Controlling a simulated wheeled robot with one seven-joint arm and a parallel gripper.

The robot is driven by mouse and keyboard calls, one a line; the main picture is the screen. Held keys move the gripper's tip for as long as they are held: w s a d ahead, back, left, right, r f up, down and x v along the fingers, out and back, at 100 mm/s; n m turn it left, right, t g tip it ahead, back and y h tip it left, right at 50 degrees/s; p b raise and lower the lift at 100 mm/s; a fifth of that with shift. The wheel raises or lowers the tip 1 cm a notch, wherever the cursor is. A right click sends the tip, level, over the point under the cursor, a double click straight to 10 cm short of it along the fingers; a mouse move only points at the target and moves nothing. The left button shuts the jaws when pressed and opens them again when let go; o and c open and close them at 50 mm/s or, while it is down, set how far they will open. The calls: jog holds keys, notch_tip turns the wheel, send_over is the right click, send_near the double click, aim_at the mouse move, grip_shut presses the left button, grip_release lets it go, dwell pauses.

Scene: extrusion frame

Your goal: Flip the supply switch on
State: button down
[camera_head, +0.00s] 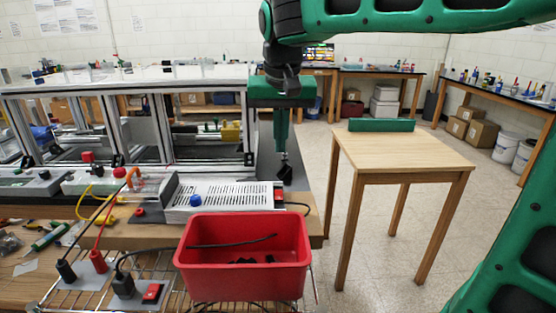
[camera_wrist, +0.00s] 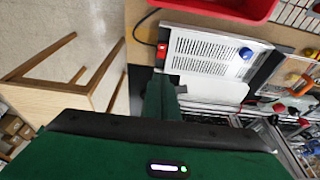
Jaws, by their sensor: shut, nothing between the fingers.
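The supply is a silver perforated box (camera_head: 225,197) with a blue knob (camera_head: 196,200) on the bench. It also shows in the wrist view (camera_wrist: 205,52). A small red switch (camera_head: 279,194) sits at the box's right end; in the wrist view the red switch (camera_wrist: 161,51) is at the box's left end, beside a black cable. Its on or off position is too small to tell. My gripper (camera_head: 285,174) points down, shut and empty, just behind and above the switch end in the head view. In the wrist view my gripper (camera_wrist: 163,92) appears apart from the switch.
A red bin (camera_head: 245,283) with dark items stands in front of the supply. An aluminium extrusion frame (camera_head: 165,120) rises behind it. Red and yellow cables and another red switch (camera_head: 151,292) lie left. A wooden table (camera_head: 405,155) stands right, across open floor.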

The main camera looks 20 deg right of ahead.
aim_at(279, 194)
jog(key=x, duration=1.4)
jog(key=shift+a, duration=0.15)
jog(key=shift+f, duration=0.1)
jog(key=shift+s, duration=0.2)
dwell(0.3)
jog(key=shift+s+a, duration=0.25)
jog(key=shift+s, duration=0.35)
